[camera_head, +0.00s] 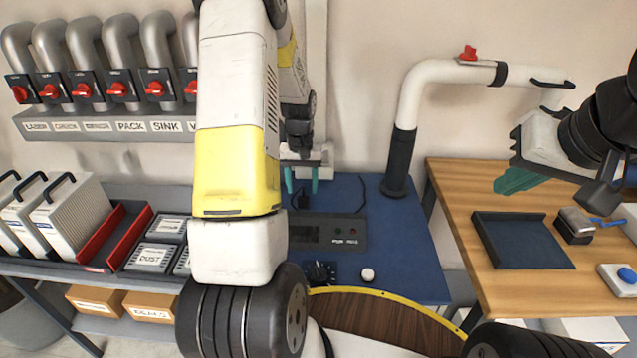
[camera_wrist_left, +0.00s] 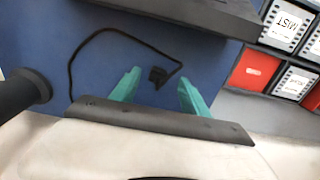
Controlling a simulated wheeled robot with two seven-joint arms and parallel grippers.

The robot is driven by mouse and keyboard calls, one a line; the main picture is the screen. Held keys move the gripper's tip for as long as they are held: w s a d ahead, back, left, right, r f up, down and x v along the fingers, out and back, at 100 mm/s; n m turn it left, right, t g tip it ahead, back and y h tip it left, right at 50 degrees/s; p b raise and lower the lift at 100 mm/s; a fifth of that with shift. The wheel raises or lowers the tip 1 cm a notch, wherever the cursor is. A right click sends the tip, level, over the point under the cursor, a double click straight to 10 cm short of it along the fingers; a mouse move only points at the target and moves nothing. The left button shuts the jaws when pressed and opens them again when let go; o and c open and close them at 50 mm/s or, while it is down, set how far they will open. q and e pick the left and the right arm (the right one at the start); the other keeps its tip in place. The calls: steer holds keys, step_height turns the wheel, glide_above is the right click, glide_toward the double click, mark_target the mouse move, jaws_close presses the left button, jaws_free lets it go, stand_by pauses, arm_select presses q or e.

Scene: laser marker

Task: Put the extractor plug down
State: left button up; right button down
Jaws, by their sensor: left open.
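The black extractor plug (camera_wrist_left: 158,76) lies on the blue bench top (camera_wrist_left: 95,60) in the left wrist view. Its black cable (camera_wrist_left: 112,31) loops away to the left. In the head view the plug (camera_head: 302,201) shows small and dark behind the black control box (camera_head: 335,231). My left gripper (camera_wrist_left: 158,91) has its two teal fingers spread apart, one on each side of the plug, with visible gaps. It also shows in the head view (camera_head: 302,181), above the back of the blue bench. My right gripper (camera_head: 517,181) hangs over the wooden table at the right; its finger gap is not clear.
A white extractor pipe with a black base (camera_head: 399,165) stands right of the plug. A dark tray (camera_head: 523,240) and a brush (camera_head: 576,226) lie on the wooden table (camera_head: 455,185). Filters (camera_head: 70,215) and a red bin (camera_head: 117,237) stand at the left.

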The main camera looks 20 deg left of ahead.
arm_select(q)
step_height(320, 180, up, 14)
steer(key=s+d+t, duration=0.1)
steer(key=s+d, duration=0.2)
steer(key=s+d+r+m+t, duration=0.1)
steer(key=s+d+r, duration=0.2)
steer(key=s, duration=0.3)
steer(key=s+d+r+m+t+h, duration=0.1)
steer(key=s+d+r+t, duration=0.1)
steer(key=s+r, duration=0.3)
steer(key=s+d+r+m+t+h, duration=0.1)
steer(key=s+d+r, duration=0.3)
steer(key=s, duration=0.5)
steer(key=shift+d+r+m+t, duration=0.3)
steer(key=shift+d+r+t, duration=0.1)
steer(key=shift+r+t, duration=0.2)
steer(key=shift+s, duration=0.1)
